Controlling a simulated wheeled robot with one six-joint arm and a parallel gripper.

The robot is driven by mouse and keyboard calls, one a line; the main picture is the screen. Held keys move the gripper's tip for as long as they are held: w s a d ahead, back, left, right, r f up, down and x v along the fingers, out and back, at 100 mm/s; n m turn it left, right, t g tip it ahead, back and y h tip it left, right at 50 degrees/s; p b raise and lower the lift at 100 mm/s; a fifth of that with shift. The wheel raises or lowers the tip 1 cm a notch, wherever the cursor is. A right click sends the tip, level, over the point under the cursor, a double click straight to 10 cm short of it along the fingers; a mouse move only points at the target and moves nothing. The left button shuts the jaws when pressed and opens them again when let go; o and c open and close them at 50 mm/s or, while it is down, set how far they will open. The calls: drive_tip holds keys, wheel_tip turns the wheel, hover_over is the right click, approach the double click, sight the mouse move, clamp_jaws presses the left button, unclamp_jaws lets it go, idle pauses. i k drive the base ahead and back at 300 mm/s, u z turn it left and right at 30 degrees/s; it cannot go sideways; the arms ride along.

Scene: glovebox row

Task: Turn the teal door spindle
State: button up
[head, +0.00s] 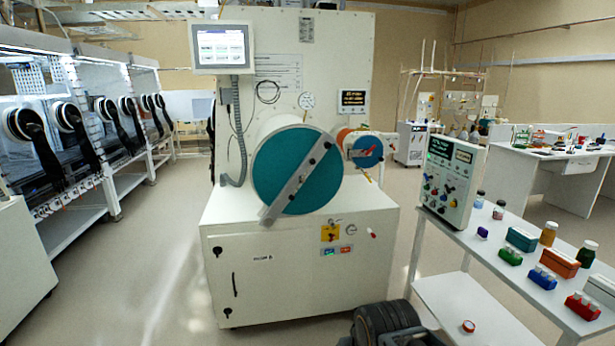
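The large round teal door (270,165) closes the end of a white cylinder on the front of a white cabinet. A grey bar (291,190) lies diagonally across it, from lower left to upper right, with small dark knobs or bolts on it. I cannot clearly make out which of these small parts is the spindle. My gripper is not in view; only a dark, rounded part, likely of my arm, shows at the bottom edge.
A white side table (480,250) with bottles, boxes and a control panel (450,182) stands at the right. Open floor (165,270) lies to the left.

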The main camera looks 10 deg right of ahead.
sight(302, 179)
drive_tip(key=z, duration=0.05)
drive_tip(key=i, duration=1.2)
drive_tip(key=u, duration=0.05)
